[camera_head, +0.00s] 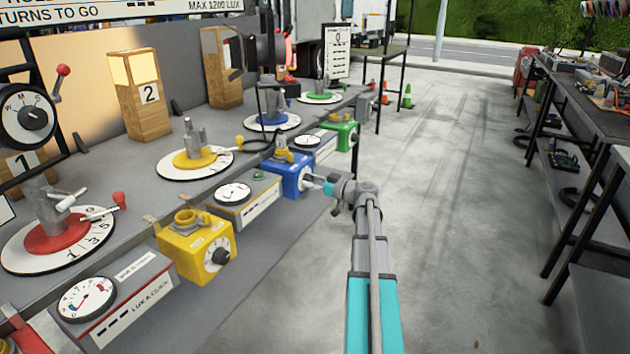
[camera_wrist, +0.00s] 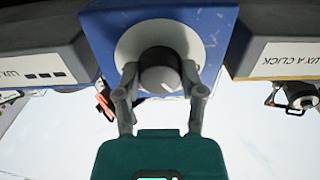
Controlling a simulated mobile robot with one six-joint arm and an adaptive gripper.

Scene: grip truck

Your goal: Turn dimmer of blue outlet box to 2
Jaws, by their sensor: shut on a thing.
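The blue outlet box (camera_head: 289,174) sits at the front edge of the workbench in the head view, and its blue face (camera_wrist: 207,22) fills the top middle of the wrist view. Its dimmer is a dark round knob (camera_wrist: 160,72) on a pale dial plate (camera_wrist: 128,42). A light pointer mark shows on the knob's lower right. My gripper (camera_wrist: 160,84) is shut on the knob, with one finger on each side. In the head view my gripper (camera_head: 322,184) reaches the box's front from the right and hides the knob. The dial numbers are not readable.
Lux meter boxes stand on both sides, one on the left (camera_head: 243,202) and one on the right (camera_head: 312,146). A yellow outlet box (camera_head: 196,245) and a green one (camera_head: 341,132) are further along the bench. The floor (camera_head: 440,200) right of the bench is clear.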

